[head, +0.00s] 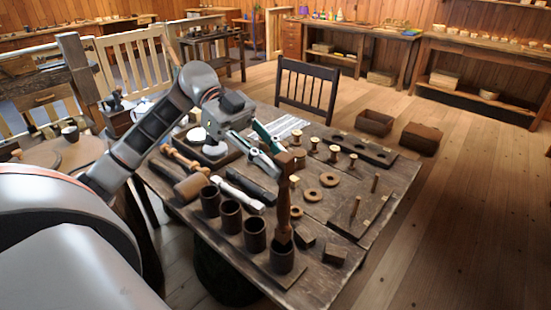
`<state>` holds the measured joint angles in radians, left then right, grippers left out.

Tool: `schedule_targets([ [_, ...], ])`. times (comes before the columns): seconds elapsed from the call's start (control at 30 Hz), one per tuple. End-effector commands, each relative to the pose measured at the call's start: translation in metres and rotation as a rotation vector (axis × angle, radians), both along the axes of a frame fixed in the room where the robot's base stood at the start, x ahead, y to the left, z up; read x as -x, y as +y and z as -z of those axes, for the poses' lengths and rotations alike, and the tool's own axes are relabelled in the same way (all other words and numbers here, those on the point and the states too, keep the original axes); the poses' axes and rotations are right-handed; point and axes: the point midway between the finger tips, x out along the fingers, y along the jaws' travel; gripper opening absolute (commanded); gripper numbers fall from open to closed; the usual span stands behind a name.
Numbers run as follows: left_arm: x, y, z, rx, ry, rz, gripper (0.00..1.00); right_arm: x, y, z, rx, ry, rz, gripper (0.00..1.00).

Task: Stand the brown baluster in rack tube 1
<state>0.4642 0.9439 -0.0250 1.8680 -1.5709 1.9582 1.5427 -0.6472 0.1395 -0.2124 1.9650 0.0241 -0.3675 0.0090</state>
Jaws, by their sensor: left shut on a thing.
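The brown baluster (284,205) stands upright at the near end of the rack row. My left gripper (279,161) reaches in from the left and is shut on the baluster near its top. The baluster's lower end is at the mouth of the nearest rack tube (282,259); I cannot tell whether it is inside or just above it. Three more dark tubes, the first (255,235), the second (231,216) and the third (210,201), run back to the left and look empty. No tube numbers are readable. My right gripper is not in view.
Dark blocks (334,254) lie right of the nearest tube. Wooden rings (329,180) and pale spools (334,153) stand mid-table. A mallet (190,184) and a pale-handled tool (238,195) lie left. A board with pegs (355,211) is at the right edge.

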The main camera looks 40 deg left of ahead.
Motion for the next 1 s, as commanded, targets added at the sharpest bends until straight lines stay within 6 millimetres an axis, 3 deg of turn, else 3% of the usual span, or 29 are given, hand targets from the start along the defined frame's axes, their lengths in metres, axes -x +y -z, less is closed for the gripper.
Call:
schedule_targets([
  [1.0, 0.0006, 0.0018, 0.0059, 0.001, 0.001, 0.000, 0.00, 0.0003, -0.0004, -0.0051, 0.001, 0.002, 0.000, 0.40],
])
